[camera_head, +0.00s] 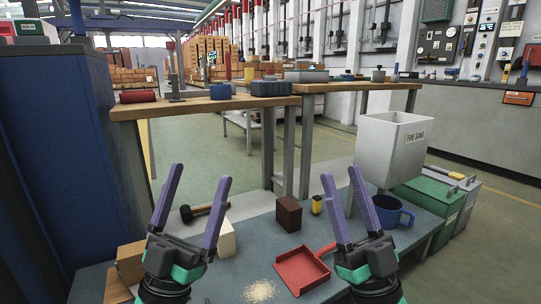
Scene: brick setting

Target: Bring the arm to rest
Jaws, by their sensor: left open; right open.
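My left gripper (196,206) is open and empty, with its two purple fingers pointing up above the left part of the grey table (236,276). My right gripper (342,199) is also open and empty, with its fingers pointing up above the right part of the table. A red dustpan (299,272) lies on the table between the grippers, left of the right one. A small pile of tan grains (260,291) lies left of the dustpan. Neither gripper appears to hold anything.
A mallet (204,210), a brown block (288,213), a yellow item (317,205), a blue mug (391,212) and a white bin (393,148) labelled "FINE SAND" stand around the table. A pale block (227,238) is beside the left gripper. A blue cabinet (65,140) rises at left.

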